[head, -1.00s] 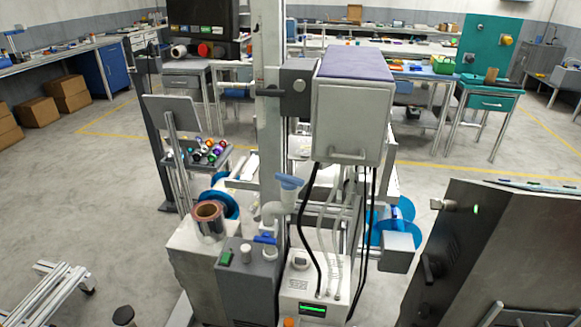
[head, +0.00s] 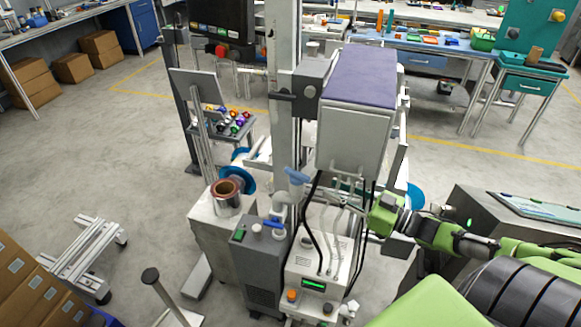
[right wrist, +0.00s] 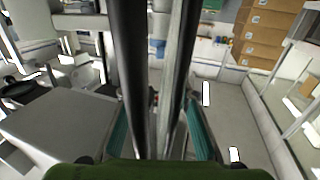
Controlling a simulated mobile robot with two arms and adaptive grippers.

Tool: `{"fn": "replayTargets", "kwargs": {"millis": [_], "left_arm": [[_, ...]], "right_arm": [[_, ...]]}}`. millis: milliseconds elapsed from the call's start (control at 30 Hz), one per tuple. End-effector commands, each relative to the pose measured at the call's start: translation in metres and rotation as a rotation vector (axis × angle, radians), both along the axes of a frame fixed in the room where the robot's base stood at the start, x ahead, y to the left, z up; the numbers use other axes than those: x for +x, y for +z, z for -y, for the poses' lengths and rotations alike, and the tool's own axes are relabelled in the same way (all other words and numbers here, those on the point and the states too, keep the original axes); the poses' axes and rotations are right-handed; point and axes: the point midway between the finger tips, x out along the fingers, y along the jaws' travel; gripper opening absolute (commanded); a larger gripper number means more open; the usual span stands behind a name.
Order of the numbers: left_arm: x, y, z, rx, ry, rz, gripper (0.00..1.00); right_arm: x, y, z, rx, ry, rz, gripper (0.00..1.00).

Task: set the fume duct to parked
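No part is clearly marked as the fume duct. A pale elbow pipe with a blue lever handle (head: 297,176) stands beside the column. Black hoses (head: 310,215) and pale tubes (head: 333,225) hang below a grey box with a purple top (head: 352,125). My right gripper (head: 370,215) reaches in from the right beside these tubes, its tips partly hidden. In the right wrist view its teal fingers (right wrist: 160,130) are spread apart, with a dark hose (right wrist: 130,70) and a grey tube (right wrist: 180,70) passing in front or between; I cannot tell which. My left gripper is out of view.
A copper-coloured reel (head: 228,194) sits on the cabinet left of the elbow pipe. A unit with a green display (head: 314,285) stands under the hoses. A grey machine (head: 480,205) is at the right. Open floor (head: 120,150) lies at the left.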

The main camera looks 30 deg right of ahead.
Motion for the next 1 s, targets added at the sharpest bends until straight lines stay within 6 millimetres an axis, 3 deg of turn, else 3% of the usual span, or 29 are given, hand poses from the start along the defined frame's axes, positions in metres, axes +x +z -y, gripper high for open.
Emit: {"fn": "replayTargets", "kwargs": {"millis": [700,1000], "left_arm": [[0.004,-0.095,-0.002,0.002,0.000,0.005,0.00],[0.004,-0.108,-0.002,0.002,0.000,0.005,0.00]], "right_arm": [[0.100,-0.006,-0.043,-0.004,-0.001,0.005,0.28],[0.121,-0.003,-0.052,-0.002,-0.002,0.000,0.28]]}}
